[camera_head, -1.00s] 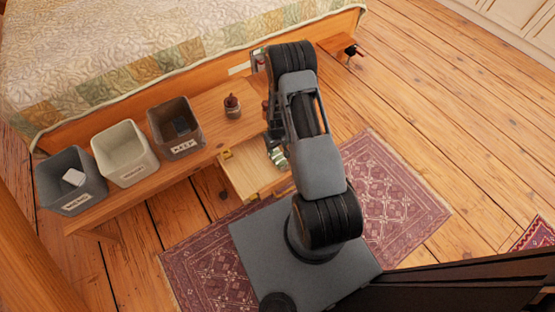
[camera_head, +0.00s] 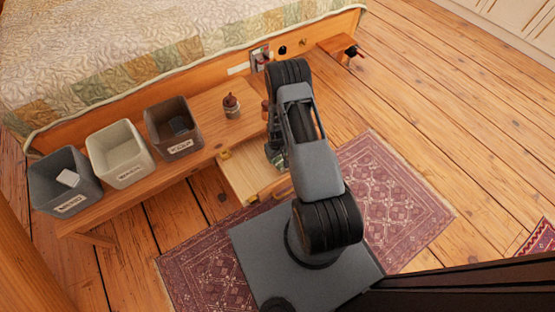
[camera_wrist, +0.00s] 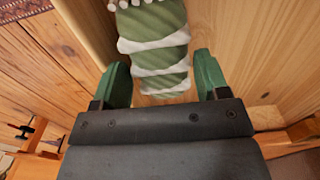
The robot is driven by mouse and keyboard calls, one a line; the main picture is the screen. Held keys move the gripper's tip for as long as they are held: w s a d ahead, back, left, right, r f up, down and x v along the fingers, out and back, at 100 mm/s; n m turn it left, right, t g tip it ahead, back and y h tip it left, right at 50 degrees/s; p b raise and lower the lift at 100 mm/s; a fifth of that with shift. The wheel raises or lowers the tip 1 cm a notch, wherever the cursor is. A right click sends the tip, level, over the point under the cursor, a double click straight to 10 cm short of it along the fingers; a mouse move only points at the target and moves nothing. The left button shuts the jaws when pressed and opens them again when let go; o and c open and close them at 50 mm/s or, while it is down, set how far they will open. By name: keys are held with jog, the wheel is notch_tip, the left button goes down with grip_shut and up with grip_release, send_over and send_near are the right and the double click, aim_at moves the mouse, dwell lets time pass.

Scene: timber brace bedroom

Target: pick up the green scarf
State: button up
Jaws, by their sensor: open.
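The green scarf (camera_wrist: 156,45) has white bands and a white fringed end. In the wrist view it lies in an open wooden drawer, at the top middle. My gripper (camera_wrist: 162,75) is open, its two green fingers on either side of the scarf's near end. I cannot tell whether they touch it. In the head view the open drawer (camera_head: 239,181) juts from the bench, and my arm hides most of its right part. The scarf cannot be made out clearly there.
A wooden bench (camera_head: 205,110) carries a grey bin (camera_head: 65,188), a white bin (camera_head: 121,160), a dark bin (camera_head: 172,131) and a small brown jar (camera_head: 232,108). A bed (camera_head: 150,50) stands behind. A patterned rug (camera_head: 400,200) lies on the floor. Drawer walls flank my gripper.

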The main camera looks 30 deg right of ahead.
jog(key=shift+c, duration=0.5)
jog(key=c, duration=0.5)
jog(key=shift+r, duration=0.15)
jog(key=shift+c, duration=0.2)
